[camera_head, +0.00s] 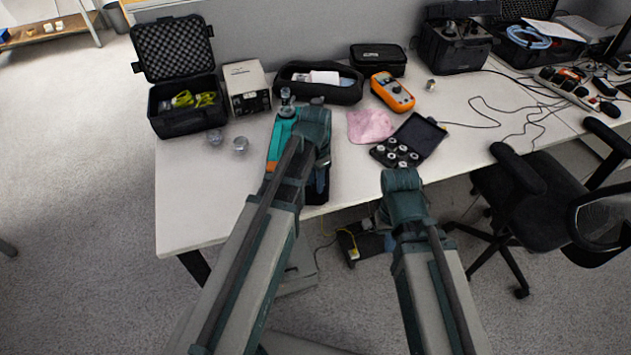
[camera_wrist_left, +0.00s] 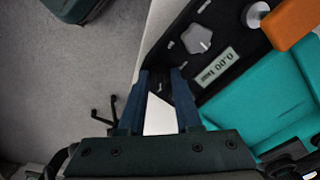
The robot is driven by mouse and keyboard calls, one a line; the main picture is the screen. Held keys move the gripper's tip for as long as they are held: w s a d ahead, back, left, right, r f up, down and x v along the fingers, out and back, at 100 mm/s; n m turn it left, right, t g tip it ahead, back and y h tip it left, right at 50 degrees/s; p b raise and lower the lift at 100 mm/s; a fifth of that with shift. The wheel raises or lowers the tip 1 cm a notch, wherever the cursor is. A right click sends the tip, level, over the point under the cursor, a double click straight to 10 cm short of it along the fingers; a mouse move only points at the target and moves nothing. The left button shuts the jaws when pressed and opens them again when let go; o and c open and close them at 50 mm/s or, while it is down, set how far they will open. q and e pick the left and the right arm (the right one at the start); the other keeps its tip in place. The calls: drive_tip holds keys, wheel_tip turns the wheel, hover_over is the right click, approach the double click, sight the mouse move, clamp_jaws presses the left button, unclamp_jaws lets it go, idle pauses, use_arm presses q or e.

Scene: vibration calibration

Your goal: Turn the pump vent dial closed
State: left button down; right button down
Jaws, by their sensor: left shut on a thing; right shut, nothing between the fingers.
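The pump (camera_head: 283,135) has a teal body, an orange part and a dark panel; it stands near the table's front edge, partly hidden by my left arm. In the left wrist view its panel carries a 0.00 bar display (camera_wrist_left: 216,67) and a grey lobed dial (camera_wrist_left: 197,40). My left gripper (camera_wrist_left: 161,74) has its blue fingers on a small dark part at the panel's edge; I cannot make out that part. The lobed dial is beside the fingers, apart from them. My right gripper (camera_head: 371,241) is mostly hidden, low before the table, shut and empty.
A pink cloth (camera_head: 370,126), an orange multimeter (camera_head: 392,92) and an open case of round fittings (camera_head: 420,140) lie right of the pump. Two small metal pieces (camera_head: 240,145) are on its left. The table's front left (camera_head: 200,210) is clear.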

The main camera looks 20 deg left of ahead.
idle(0.4)
use_arm(q)
drive_tip(key=n, duration=0.8)
drive_tip(key=shift+n, duration=0.4)
drive_tip(key=n, duration=0.9)
idle(0.4)
drive_tip(key=c, duration=0.6)
unclamp_jaws()
